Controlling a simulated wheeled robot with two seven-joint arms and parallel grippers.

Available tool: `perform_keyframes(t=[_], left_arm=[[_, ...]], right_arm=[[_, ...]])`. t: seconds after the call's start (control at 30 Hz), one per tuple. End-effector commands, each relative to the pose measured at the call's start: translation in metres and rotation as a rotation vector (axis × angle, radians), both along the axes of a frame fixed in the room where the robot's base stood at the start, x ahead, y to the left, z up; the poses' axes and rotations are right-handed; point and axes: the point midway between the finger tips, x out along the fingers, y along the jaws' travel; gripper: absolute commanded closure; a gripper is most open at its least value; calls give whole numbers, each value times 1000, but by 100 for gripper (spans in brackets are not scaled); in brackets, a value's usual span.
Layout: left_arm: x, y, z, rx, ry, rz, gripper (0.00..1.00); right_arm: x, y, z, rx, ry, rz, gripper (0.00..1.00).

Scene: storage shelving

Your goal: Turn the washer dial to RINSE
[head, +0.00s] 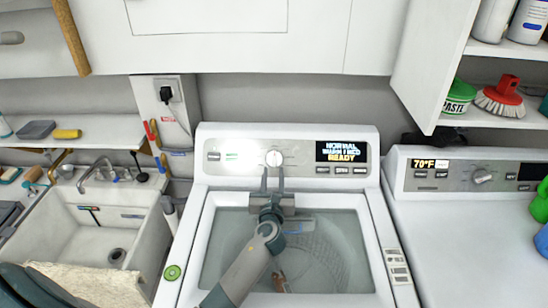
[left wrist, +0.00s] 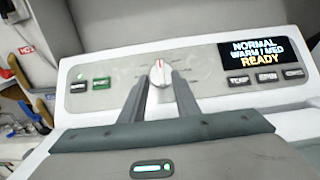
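The washer (head: 376,190) stands in the middle of the head view. Its round white dial (head: 274,158) is on the back panel, left of a display reading NORMAL, WARM / MED, READY (head: 341,151). In the left wrist view the dial (left wrist: 160,74) has a red mark pointing up. My left gripper (head: 273,172) is in front of the panel, just below the dial in the head view. Its two fingers (left wrist: 160,82) are apart, with the dial showing between their tips. I cannot tell whether they touch it. My right gripper is not in view.
A dryer (head: 465,230) stands to the right, its panel reading 70°F. A sink (head: 95,235) is at the left. Buttons (head: 341,170) sit under the washer display. White cabinets (head: 230,40) hang above, and an open shelf (head: 500,115) holds a red brush.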

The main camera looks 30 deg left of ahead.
Motion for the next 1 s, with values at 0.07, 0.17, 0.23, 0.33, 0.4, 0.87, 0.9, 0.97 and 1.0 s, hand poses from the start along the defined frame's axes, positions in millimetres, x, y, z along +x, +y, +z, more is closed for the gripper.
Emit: perform_keyframes(t=[0.07,0.17,0.23,0.33,0.4,0.87,0.9,0.97,1.0], left_arm=[[14,7,2,1,0,1,71],[29,14,2,0,-1,0,71],[39,19,1,2,1,2,71],[52,25,1,1,0,1,71],[59,29,1,1,0,1,71],[73,35,0,0,-1,0,71],[73,35,0,0,-1,0,71],[73,35,0,0,-1,0,71],[73,35,0,0,-1,0,81]], right_arm=[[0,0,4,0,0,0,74],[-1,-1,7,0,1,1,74],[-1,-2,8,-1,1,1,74],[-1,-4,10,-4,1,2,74],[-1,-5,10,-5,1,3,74],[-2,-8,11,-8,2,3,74],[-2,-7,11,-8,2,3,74],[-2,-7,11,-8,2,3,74],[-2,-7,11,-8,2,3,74]])
